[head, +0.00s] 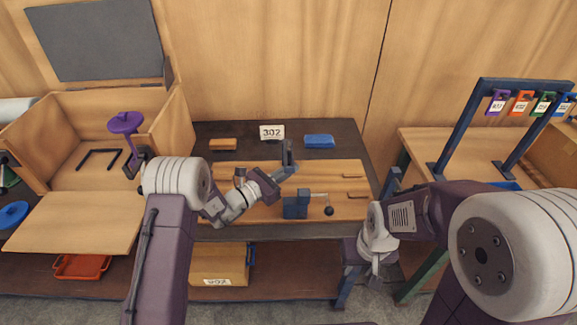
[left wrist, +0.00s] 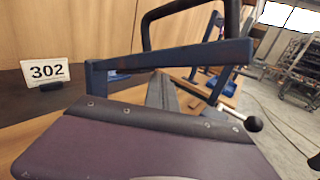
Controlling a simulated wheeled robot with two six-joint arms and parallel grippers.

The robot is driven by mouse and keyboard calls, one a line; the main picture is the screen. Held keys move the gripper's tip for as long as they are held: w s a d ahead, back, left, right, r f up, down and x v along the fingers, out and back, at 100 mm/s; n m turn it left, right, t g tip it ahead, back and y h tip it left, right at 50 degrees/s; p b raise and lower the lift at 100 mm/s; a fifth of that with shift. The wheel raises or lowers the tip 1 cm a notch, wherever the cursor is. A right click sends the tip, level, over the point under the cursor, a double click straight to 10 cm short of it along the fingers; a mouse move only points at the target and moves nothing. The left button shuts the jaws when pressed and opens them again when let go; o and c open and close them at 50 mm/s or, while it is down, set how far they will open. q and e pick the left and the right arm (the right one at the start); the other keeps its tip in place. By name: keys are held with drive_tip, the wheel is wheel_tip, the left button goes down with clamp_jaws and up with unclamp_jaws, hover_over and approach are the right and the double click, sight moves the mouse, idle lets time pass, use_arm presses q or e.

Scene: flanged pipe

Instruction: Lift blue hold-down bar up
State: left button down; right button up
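The blue hold-down bar (left wrist: 180,58) runs across the left wrist view, with an upright at its left end and a black arched handle (left wrist: 190,8) above it. In the head view a dark blue upright part (head: 288,155) shows just beyond my left gripper (head: 272,180), over the wooden board. My left gripper's purple body fills the bottom of the left wrist view, close to the bar. Its fingertips are mostly hidden, so I cannot tell whether they touch the bar. My right wrist (head: 378,240) hangs right of the board; its finger state is unclear.
A blue block (head: 296,206) with a rod and black knob (head: 328,210) sits on the wooden board (head: 345,205). A 302 sign (head: 272,132) and a blue box (head: 319,141) stand behind. An open wooden box (head: 60,140) is left, and a rack with coloured tags (head: 500,102) right.

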sight(289, 148)
use_arm(q)
drive_tip(key=shift+w+r+p, duration=0.3)
drive_tip(key=shift+r+p, duration=0.05)
drive_tip(key=shift+r, duration=0.45)
drive_tip(key=shift+w+r+p, duration=0.25)
drive_tip(key=shift+r+p, duration=0.1)
drive_tip(key=shift+r, duration=0.45)
drive_tip(key=shift+w+r, duration=0.15)
drive_tip(key=shift+r, duration=0.2)
drive_tip(key=shift+w+r+p, duration=0.3)
drive_tip(key=shift+r, duration=0.3)
drive_tip(key=shift+w+r+p, duration=0.25)
drive_tip(key=shift+r+p, duration=0.05)
drive_tip(key=shift+r, duration=0.25)
